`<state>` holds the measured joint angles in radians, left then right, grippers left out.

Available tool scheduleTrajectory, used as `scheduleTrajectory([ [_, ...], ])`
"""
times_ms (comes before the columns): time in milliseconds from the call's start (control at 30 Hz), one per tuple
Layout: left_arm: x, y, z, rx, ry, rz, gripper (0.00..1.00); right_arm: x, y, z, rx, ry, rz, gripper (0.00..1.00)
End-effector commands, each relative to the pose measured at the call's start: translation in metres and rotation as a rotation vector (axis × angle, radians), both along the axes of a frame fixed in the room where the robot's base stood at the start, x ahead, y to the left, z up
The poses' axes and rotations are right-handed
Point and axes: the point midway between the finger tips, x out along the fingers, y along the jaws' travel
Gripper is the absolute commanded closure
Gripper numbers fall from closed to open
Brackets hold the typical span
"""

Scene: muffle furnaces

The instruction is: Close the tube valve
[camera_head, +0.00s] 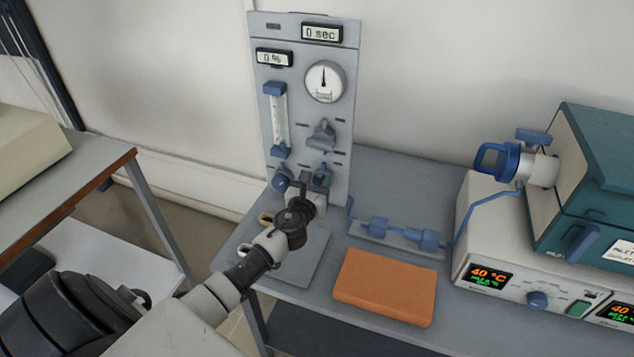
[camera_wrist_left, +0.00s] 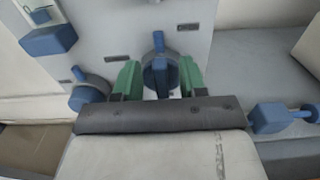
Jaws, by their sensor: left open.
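A grey gas panel (camera_head: 308,105) stands upright at the back of the bench, with blue knobs low on it. My left gripper (camera_head: 318,177) is at the panel's lower right. In the left wrist view its green fingers (camera_wrist_left: 160,82) are open, one on each side of a blue knob (camera_wrist_left: 159,68) with an upright blue handle. Contact with the knob cannot be told. A second blue knob (camera_wrist_left: 90,92) is to the left; it also shows in the head view (camera_head: 280,182). My gripper and arm partly hide the panel's lower right in the head view.
A blue tube with fittings (camera_head: 378,227) runs along the bench to the right. A furnace (camera_head: 590,190) with a blue-handled fitting (camera_head: 497,160) stands on a control unit (camera_head: 470,240). An orange block (camera_head: 386,287) lies in front. The panel carries a gauge (camera_head: 325,82).

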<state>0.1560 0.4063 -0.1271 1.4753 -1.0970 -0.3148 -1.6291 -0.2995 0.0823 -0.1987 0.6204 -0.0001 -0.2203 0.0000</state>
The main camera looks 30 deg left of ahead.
Motion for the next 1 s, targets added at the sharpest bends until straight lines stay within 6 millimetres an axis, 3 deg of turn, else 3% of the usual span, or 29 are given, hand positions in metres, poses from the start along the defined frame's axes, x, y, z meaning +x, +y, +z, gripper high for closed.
scheduleTrajectory([
  [200, 0.0002, -0.0001, 0.0001, -0.001, 0.000, 0.000, 0.60, -0.0001, 0.0002, 0.0000, 0.000, 0.000, 0.000, 0.57],
  [467, 0.0000, -0.0001, 0.0000, -0.001, 0.000, 0.000, 1.00, -0.0003, 0.0010, 0.0000, 0.001, 0.000, 0.000, 0.57],
  [1000, -0.0011, 0.0031, -0.0017, -0.129, -0.031, -0.001, 1.00, -0.0005, 0.0041, -0.0053, 0.005, 0.000, 0.000, 0.57],
])
